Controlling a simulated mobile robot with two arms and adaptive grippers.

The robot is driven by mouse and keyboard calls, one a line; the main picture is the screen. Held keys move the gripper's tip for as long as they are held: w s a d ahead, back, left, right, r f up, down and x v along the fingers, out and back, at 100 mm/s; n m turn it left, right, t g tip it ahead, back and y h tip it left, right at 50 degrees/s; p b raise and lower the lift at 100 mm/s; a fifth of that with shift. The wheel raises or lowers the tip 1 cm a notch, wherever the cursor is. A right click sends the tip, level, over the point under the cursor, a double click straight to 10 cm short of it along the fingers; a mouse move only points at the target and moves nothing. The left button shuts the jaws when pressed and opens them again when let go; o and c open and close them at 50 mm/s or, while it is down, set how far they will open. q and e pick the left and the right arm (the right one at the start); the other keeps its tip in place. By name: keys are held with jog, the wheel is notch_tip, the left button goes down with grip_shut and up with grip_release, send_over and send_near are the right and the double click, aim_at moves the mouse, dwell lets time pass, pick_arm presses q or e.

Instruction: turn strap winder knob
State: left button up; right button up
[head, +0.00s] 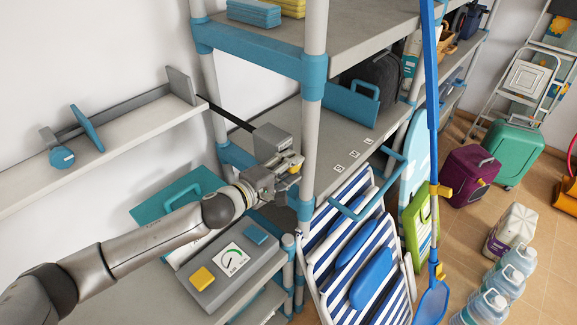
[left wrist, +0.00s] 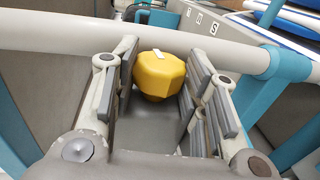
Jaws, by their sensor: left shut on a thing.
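The strap winder (head: 272,138) is a grey box beside the shelf post, with a black strap (head: 228,115) running up left from it to the wall ledge. Its yellow faceted knob (left wrist: 158,72) carries a white mark on top and sits between the two grey finger pads in the left wrist view. My left gripper (head: 284,172) is shut on the knob. My right gripper is not in view.
A shelf post (head: 313,110) stands close by my left gripper, and a pale rail crosses behind the knob in the wrist view. A grey gauge box (head: 228,268) lies below my arm. A striped folding chair (head: 350,240) leans to the right. Water bottles (head: 505,280) stand on the floor.

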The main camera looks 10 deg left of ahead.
pick_arm(q)
jog(key=shift+r+g+y+p, duration=0.25)
jog(key=shift+g+y+p, duration=0.25)
jog(key=shift+g+p, duration=0.15)
jog(key=shift+w+d+r+g+y, duration=0.1)
jog(key=shift+g+y, duration=0.55)
jog(key=shift+g, duration=0.3)
jog(key=shift+w+d+r+g+y, duration=0.1)
jog(key=shift+g+y, duration=0.55)
jog(key=shift+g, duration=0.25)
jog(key=shift+a, duration=0.1)
jog(key=o, duration=1)
jog(key=shift+r, duration=0.1)
jog(key=v, duration=1.1)
jog(key=shift+r, duration=0.4)
